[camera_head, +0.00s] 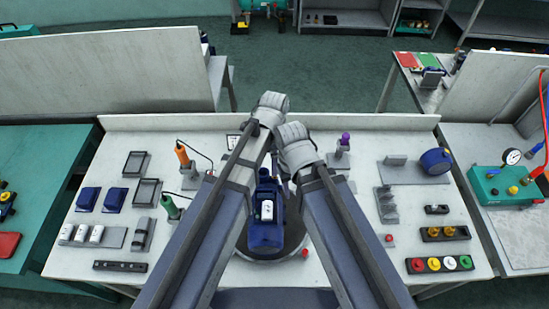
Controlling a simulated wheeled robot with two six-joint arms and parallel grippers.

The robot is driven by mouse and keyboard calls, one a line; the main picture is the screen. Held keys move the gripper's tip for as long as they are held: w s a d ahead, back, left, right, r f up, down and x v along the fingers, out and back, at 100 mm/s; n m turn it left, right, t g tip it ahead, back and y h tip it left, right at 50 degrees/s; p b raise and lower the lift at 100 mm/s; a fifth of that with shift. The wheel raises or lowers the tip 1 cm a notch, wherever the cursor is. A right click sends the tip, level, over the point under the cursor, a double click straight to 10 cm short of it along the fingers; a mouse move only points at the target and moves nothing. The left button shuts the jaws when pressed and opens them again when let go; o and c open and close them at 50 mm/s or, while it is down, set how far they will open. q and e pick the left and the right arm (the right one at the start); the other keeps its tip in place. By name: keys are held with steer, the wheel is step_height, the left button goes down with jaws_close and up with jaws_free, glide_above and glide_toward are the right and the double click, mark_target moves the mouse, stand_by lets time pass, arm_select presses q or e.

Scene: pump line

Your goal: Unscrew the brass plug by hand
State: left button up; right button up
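A blue pump body (264,234) with a white label stands on a round grey plate at the middle of the bench. My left gripper (271,104) is beyond the pump, near the bench's back edge. My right gripper (292,134) is just below and right of it, close to the pump's far end. The backs of both grippers face the camera, so their fingertips and anything between them are hidden. I cannot make out a brass plug on the pump; its far end is covered by my arms and grippers. Two brass-coloured parts (449,231) sit in a dark holder on the right.
Orange-handled (182,155) and green-handled (170,208) tools stand in holders left. A purple-topped item (345,139) stands behind right. A blue round part (435,161) and a strip of coloured caps (439,264) are further right. Bare bench lies between these groups.

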arm_select(q)
steer(key=shift+f, duration=0.25)
steer(key=shift+f+b, duration=2.3)
steer(key=shift+b, duration=0.25)
steer(key=shift+f+b, duration=0.3)
steer(key=shift+f+b, duration=0.5)
steer(key=shift+f, duration=0.2)
steer(key=shift+c, duration=0.2)
jaws_close()
